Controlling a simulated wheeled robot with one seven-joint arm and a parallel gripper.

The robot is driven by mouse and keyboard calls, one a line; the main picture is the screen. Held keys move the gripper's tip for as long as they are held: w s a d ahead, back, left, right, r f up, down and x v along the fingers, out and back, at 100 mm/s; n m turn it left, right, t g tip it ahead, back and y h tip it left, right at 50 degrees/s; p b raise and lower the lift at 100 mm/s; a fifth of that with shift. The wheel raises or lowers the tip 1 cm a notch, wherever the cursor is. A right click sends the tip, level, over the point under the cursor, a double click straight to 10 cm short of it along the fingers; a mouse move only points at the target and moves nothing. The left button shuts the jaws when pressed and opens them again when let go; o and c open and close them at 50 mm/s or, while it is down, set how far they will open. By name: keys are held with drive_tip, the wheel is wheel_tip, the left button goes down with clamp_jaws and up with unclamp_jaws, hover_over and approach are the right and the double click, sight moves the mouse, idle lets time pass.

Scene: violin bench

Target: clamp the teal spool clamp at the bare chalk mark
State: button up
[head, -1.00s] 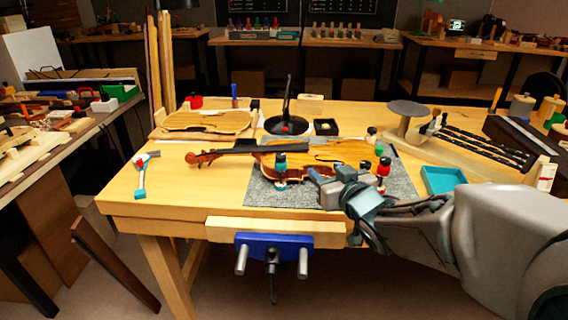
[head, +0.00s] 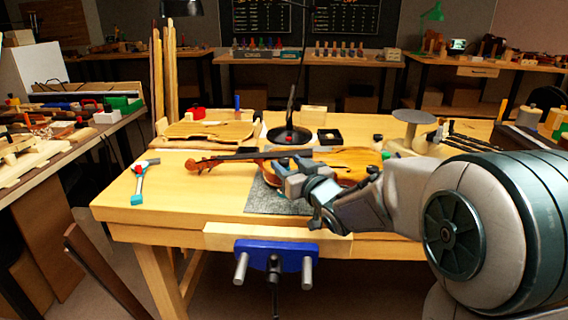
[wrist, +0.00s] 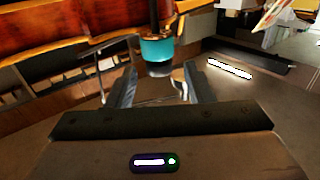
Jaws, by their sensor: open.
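The violin (head: 345,160) lies on the grey mat (head: 262,200) on the bench; its orange-brown side (wrist: 60,40) fills the upper left of the wrist view. The teal spool clamp (wrist: 157,48) shows there as a teal disc under a dark post, beside the violin's edge. My gripper (wrist: 158,88) is open, a finger to either side just below the clamp in the picture; I see no grip on it. In the head view my gripper (head: 284,172) is at the violin's near edge and hides the clamp. I cannot make out a chalk mark.
The blue vise (head: 275,255) is on the bench's front edge. A black lamp base (head: 288,135) and a small black box (head: 329,136) stand behind the violin. A teal-ended tool (head: 139,185) lies at left.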

drive_tip(key=shift+x, duration=1.35)
drive_tip(key=c, duration=1)
